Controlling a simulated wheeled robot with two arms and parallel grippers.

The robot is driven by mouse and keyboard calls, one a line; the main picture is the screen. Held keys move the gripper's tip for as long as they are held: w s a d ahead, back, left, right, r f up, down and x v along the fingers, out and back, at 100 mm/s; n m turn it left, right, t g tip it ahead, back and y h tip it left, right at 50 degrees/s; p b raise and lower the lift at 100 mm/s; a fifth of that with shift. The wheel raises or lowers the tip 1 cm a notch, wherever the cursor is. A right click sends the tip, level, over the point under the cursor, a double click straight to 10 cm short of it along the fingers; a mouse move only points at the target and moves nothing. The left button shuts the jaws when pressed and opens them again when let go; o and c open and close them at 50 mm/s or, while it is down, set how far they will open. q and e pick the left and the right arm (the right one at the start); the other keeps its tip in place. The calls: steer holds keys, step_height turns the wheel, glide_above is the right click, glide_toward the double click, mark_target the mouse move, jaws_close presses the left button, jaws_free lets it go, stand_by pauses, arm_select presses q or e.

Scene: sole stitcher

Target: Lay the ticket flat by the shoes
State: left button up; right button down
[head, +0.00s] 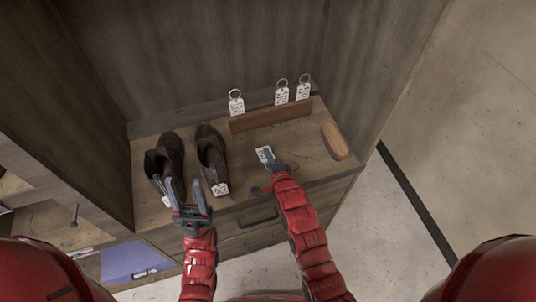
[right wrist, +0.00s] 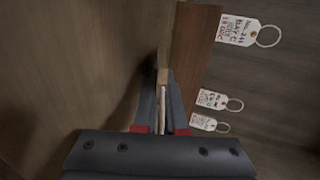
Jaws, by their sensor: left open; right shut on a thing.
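The ticket (head: 264,154) is a small white tag with dark print. My right gripper (head: 270,163) is shut on it, over the counter to the right of the shoes. In the right wrist view the ticket (right wrist: 162,112) shows edge-on as a thin pale strip between the fingers. Two dark brown shoes, a left one (head: 172,147) and a right one (head: 211,150), stand on the wooden counter. A white tag (head: 220,189) is at the near end of the right shoe. My left gripper (head: 184,185) is open and empty, in front of the left shoe and partly covering it.
A wooden rack (head: 270,117) at the back holds several white tags with rings; it also shows in the right wrist view (right wrist: 192,60). A brown brush-like block (head: 335,142) lies at the right. Bare counter (head: 240,165) shows between the right shoe and the ticket.

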steer(key=c, duration=0.9)
jaws_free()
steer(key=shift+s+f, duration=0.1)
steer(key=shift+f, duration=0.1)
steer(key=shift+s, duration=0.1)
steer(key=shift+s+d, duration=0.15)
steer(key=shift+s, duration=0.15)
steer(key=r+b+v, duration=0.1)
steer(key=v, duration=1.5)
steer(key=shift+s, duration=0.2)
